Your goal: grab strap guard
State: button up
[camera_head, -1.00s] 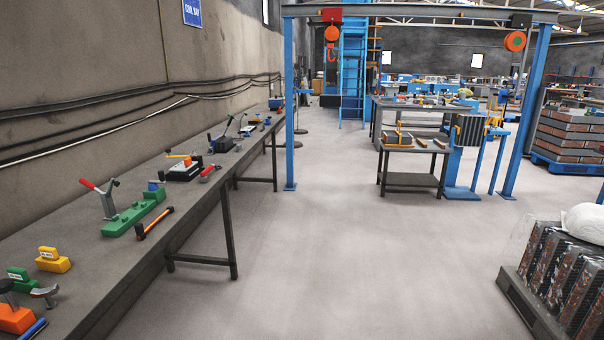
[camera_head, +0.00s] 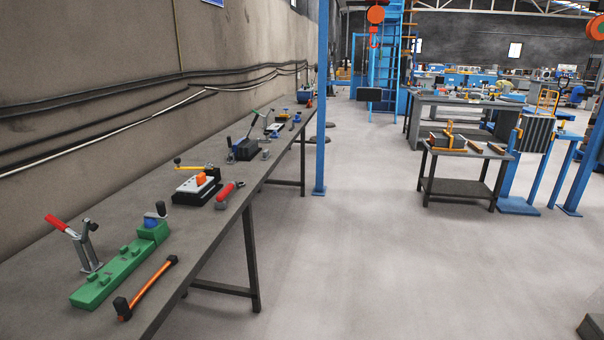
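I cannot tell for sure which thing is the strap guard. On the long dark workbench (camera_head: 225,235) along the left wall are a green block fixture (camera_head: 122,270), a red-handled toggle clamp (camera_head: 78,240), a hammer with an orange handle (camera_head: 148,287), a black-and-white fixture with an orange part (camera_head: 197,187) and a red-handled tool (camera_head: 229,194). On the small dark table (camera_head: 458,186) at the right are an orange-yellow clamp-like piece (camera_head: 449,138) and small bars too far to make out. My gripper is not in view.
A blue post (camera_head: 321,110) stands beside the bench. A larger grey table (camera_head: 465,106) and a blue stand (camera_head: 520,204) are behind and beside the small table. A dark corner of something (camera_head: 591,327) shows at the lower right. The grey floor (camera_head: 370,260) between is clear.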

aim_at(266, 154)
jog(key=i, duration=1.85)
